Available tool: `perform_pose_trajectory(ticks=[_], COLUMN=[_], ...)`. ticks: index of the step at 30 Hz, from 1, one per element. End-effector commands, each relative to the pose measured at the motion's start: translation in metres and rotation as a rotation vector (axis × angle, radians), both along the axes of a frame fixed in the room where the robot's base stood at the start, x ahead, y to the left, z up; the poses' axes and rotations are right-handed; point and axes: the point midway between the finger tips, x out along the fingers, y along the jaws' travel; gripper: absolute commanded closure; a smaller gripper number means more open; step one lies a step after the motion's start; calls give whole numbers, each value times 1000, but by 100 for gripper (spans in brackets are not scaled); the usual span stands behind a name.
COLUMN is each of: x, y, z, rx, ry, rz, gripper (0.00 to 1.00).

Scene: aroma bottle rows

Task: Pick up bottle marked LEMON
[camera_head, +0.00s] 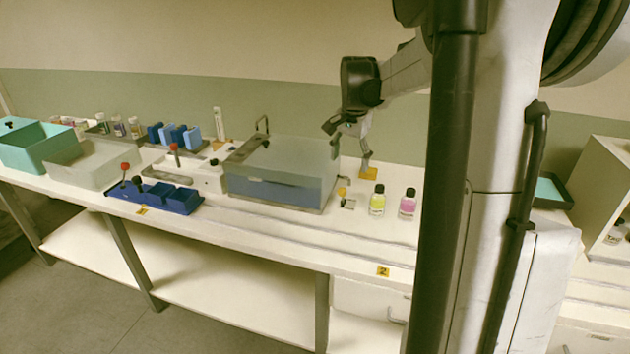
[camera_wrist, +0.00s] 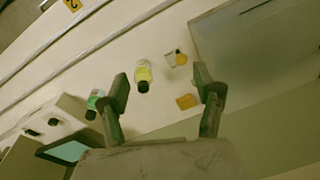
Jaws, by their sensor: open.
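A small bottle of yellow liquid with a black cap (camera_head: 377,202) stands upright on the bench, right of the grey box. It also shows in the wrist view (camera_wrist: 143,72). A pink bottle with a black cap (camera_head: 408,205) stands just right of it. No label can be read, so I cannot confirm the word LEMON. My gripper (camera_wrist: 163,88) is open and empty. In the wrist view the yellow bottle appears between the fingers, nearer the left one, and apart from them. In the head view my gripper (camera_head: 346,128) is above and behind the bottles.
A large grey box (camera_head: 285,165) stands left of the bottles. A small item with a yellow top (camera_head: 343,195) and an orange block (camera_head: 369,174) are close by. The bench front before the bottles is clear.

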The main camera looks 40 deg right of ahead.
Motion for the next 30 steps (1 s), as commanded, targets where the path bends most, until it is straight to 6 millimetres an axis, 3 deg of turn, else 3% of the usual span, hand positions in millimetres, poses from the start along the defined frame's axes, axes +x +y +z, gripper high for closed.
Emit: perform_pose_trajectory(ticks=[1, 6, 12, 20, 30], x=[2, 1, -6, -9, -8], y=[-22, -82, -127, -140, -139], z=[-5, -28, -50, -71, -129], rx=[12, 54, 88, 98, 97], ry=[12, 55, 92, 102, 102], rz=[-49, -205, -327, -365, -363], gripper=[36, 36, 36, 36, 36])
